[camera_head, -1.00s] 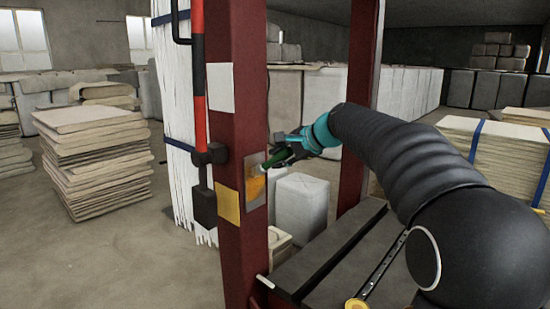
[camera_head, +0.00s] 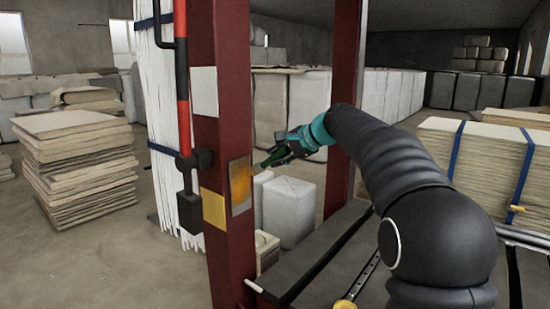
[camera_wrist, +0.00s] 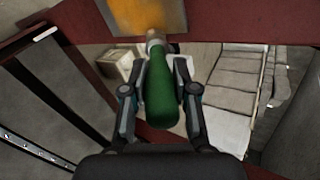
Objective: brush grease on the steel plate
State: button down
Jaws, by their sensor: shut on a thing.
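The steel plate (camera_head: 240,206) is a small grey rectangle on the face of a dark red post (camera_head: 227,95). An orange grease patch (camera_head: 241,182) covers much of its middle and shows in the wrist view (camera_wrist: 140,15) too. My gripper (camera_head: 279,156) is to the right of the plate, shut around the green handle of a brush (camera_wrist: 160,98). The brush's pale head end (camera_wrist: 155,38) points at the plate, at its lower edge in the wrist view. The bristles are hard to make out, and I cannot tell whether they touch the plate.
A white square (camera_head: 204,91) and a yellow square (camera_head: 214,210) sit on the post. A red-and-black bar (camera_head: 183,100) runs along its left side. A second red post (camera_head: 345,70) stands behind my arm. White blocks (camera_head: 289,210) stand behind, and stacked sheets (camera_head: 80,165) at left.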

jog(key=shift+a+r, duration=0.1)
jog(key=shift+r, duration=0.7)
jog(key=s+a+b, duration=0.2)
jog(key=s+a, duration=0.3)
jog(key=s, duration=0.1)
jog(key=shift+s, duration=0.15)
jog(key=shift+d, duration=0.15)
dwell(0.3)
jog(key=shift+s+d+b, duration=0.6)
jog(key=shift+s+d, duration=0.35)
jog(key=shift+d, duration=0.25)
jog(key=shift+s+d+b, duration=0.55)
jog(key=shift+s+d, duration=0.35)
jog(key=shift+d, duration=0.25)
jog(key=shift+s+d+b, duration=0.45)
jog(key=shift+s+d, duration=0.5)
jog(key=shift+d, duration=0.2)
